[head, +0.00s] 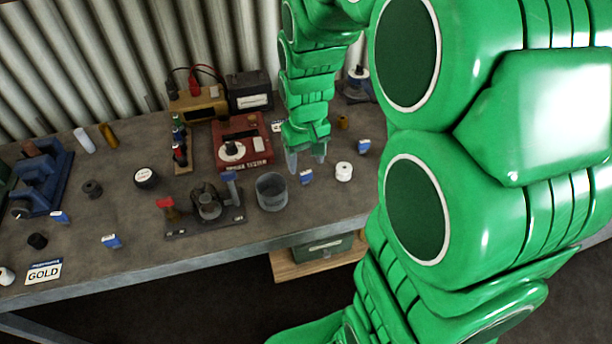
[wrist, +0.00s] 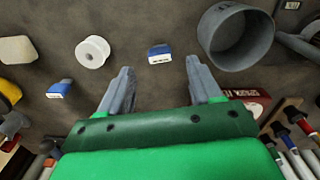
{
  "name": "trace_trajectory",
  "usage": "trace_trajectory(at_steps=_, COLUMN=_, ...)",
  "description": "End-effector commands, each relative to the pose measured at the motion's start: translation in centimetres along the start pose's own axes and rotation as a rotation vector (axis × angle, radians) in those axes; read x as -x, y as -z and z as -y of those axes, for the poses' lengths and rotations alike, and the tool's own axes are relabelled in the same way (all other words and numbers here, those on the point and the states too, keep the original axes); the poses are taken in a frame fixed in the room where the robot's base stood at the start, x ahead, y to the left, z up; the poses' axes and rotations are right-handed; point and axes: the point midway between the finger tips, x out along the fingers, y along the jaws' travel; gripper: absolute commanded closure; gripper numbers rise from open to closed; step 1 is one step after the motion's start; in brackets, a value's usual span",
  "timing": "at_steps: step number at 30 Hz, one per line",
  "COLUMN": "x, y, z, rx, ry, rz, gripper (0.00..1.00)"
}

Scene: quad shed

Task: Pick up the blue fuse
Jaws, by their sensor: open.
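A small blue fuse with a white end (head: 306,177) lies on the workbench between a grey cup and a white roll. In the wrist view this blue fuse (wrist: 160,54) lies just beyond the fingertips, centred in the gap and touching neither finger. My gripper (head: 306,162) is open and empty, pointing down at the bench; in the wrist view its two grey fingers (wrist: 160,70) are spread apart. A similar blue and white piece (head: 364,147) lies farther right; it also shows at the left in the wrist view (wrist: 60,88). Two more blue pieces (head: 112,241) (head: 59,217) lie on the left.
The grey cup (head: 271,194) stands close to the fuse on one side, the white roll (head: 344,172) on the other. A red fuse tester (head: 242,143) sits behind, left of my gripper. A clamp-like tool (head: 207,205) lies left of the cup. The bench's front edge (head: 325,224) is near.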

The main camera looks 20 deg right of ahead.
Motion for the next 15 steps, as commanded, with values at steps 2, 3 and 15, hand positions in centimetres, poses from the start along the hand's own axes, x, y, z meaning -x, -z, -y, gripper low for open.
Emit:
trace_trajectory(at_steps=2, x=-0.5, y=-0.1, z=0.0, rx=0.0, ry=0.0, rz=0.004, gripper=0.36)
trace_trajectory(at_steps=3, x=-0.7, y=-0.1, z=0.0, rx=0.0, ry=0.0, rz=0.004, gripper=0.36)
trace_trajectory(at_steps=15, x=-5.1, y=-0.2, z=0.0, rx=-0.001, ry=0.0, rz=0.003, gripper=0.36)
